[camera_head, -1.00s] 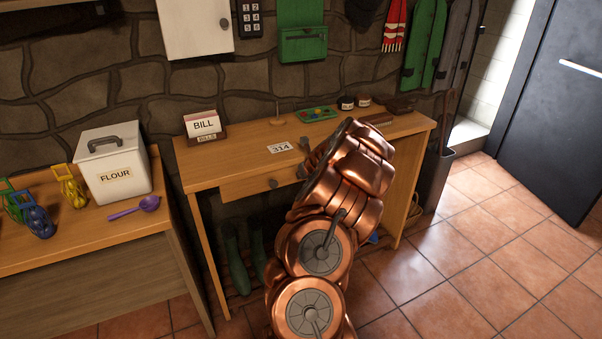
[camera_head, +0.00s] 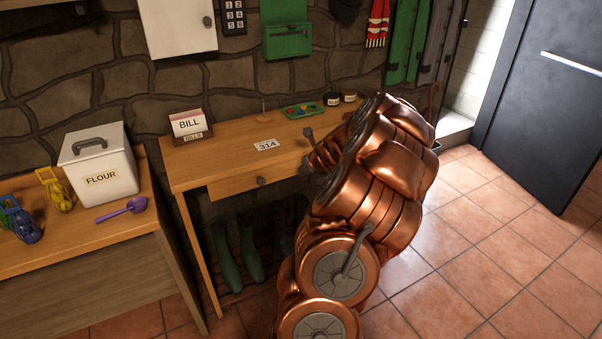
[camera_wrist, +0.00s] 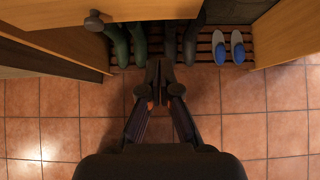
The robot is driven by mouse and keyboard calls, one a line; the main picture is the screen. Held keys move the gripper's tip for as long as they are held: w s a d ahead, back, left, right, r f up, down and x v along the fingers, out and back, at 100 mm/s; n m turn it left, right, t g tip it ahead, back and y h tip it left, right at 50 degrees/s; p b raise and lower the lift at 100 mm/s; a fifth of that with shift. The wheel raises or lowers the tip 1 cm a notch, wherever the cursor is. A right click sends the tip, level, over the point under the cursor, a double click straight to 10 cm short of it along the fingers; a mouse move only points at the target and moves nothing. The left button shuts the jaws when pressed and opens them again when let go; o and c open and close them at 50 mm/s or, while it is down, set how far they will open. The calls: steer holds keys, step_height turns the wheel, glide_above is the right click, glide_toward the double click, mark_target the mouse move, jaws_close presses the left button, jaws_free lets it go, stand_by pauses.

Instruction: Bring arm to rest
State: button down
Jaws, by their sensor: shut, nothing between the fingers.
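My arm is copper-coloured and folded in front of the console table (camera_head: 215,155) in the head view. My gripper (camera_wrist: 161,78) shows in the wrist view, pointing down past the table front over the tiled floor. Its dark fingers are together and nothing is held. In the head view my arm hides most or all of the gripper.
A drawer knob (camera_wrist: 93,21) is near the gripper at upper left. Green boots (camera_head: 237,255) and blue slippers (camera_wrist: 238,48) stand on a slatted rack under the table. A flour box (camera_head: 98,165) is on the left counter. Tiled floor (camera_head: 480,240) is clear at right.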

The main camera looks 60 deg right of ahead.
steer(key=shift+s+r, duration=0.1)
steer(key=shift+s, duration=0.05)
steer(key=shift+a, duration=0.1)
steer(key=w+a+r+n+y, duration=0.25)
steer(key=w+a+n, duration=0.2)
steer(key=a, duration=0.55)
steer(key=w+a+r+n+y, duration=0.2)
steer(key=w+a+r+n, duration=0.3)
steer(key=a, duration=0.4)
steer(key=s+a+r+n+g+y+p, duration=0.1)
steer(key=s+a+n, duration=0.1)
steer(key=a+n, duration=0.6)
steer(key=s+a+r+n+g+y+p, duration=0.1)
steer(key=s+a+n+y, duration=0.15)
steer(key=a, duration=0.95)
steer(key=s+a+r+n+g+h, duration=0.15)
steer(key=s+a+n+g, duration=0.25)
steer(key=s+a+n, duration=0.75)
steer(key=s+a+r+n+g+h+p, duration=0.1)
steer(key=s+a+n+g+h+p, duration=0.1)
steer(key=s+n, duration=0.8)
steer(key=s+g, duration=0.1)
steer(key=s, duration=0.5)
steer(key=shift+s+g, duration=0.3)
steer(key=shift+g, duration=0.1)
